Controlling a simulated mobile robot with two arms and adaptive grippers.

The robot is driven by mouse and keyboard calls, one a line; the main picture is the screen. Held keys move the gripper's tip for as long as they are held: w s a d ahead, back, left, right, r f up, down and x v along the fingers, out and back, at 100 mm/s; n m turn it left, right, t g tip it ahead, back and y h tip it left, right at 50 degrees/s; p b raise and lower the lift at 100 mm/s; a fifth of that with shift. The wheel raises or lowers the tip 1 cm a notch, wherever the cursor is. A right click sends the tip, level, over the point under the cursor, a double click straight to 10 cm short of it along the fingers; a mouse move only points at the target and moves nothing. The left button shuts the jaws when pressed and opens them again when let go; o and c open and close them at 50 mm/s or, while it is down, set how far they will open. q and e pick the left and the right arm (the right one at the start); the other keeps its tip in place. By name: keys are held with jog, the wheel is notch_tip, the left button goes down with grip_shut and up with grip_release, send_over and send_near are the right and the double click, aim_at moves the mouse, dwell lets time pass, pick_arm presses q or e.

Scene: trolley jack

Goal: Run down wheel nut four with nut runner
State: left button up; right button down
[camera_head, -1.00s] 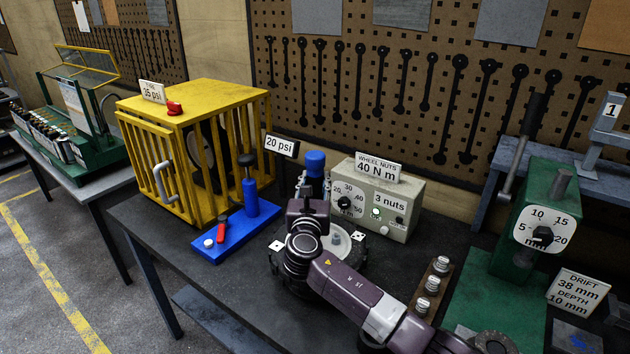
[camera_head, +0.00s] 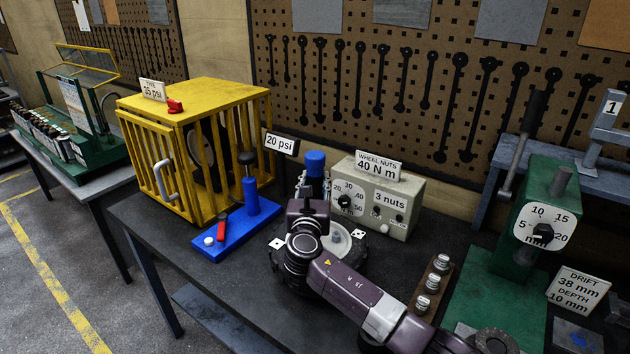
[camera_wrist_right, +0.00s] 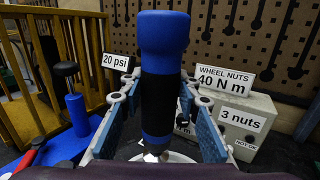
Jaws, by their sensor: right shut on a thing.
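The nut runner is a blue and black upright cylinder (camera_wrist_right: 163,80); its blue top (camera_head: 314,163) also shows in the head view. My right gripper (camera_wrist_right: 158,88) is shut on it, a finger on each side of its black grip. In the head view my wrist hides most of the gripper. The nut runner stands over the wheel (camera_head: 340,241), whose pale hub shows partly beside my wrist. The grey controller box (camera_head: 398,215) behind reads "WHEEL NUTS 40 N m" and "3 nuts". My left gripper is out of view.
A wooden rack (camera_head: 430,290) with several silver pieces lies right of the wheel. A green press (camera_head: 540,215) stands further right. A blue pump (camera_head: 238,222) and a yellow cage (camera_head: 203,137) stand left. Dark table (camera_head: 185,258) is bare at the front left.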

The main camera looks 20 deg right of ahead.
aim_at(314, 167)
jog(key=shift+s+d+f, duration=0.1)
jog(key=shift+f, duration=0.45)
dwell(1.7)
jog(key=r+p, duration=0.2)
jog(key=p, duration=0.1)
jog(key=shift+w+r, duration=0.25)
jog(key=shift+r, duration=0.15)
notch_tip(314, 167, up, 2)
jog(key=shift+s+r+p, duration=0.1)
jog(key=shift+p, duration=0.85)
jog(key=shift+r+p, duration=0.75)
jog(key=shift+f, duration=0.1)
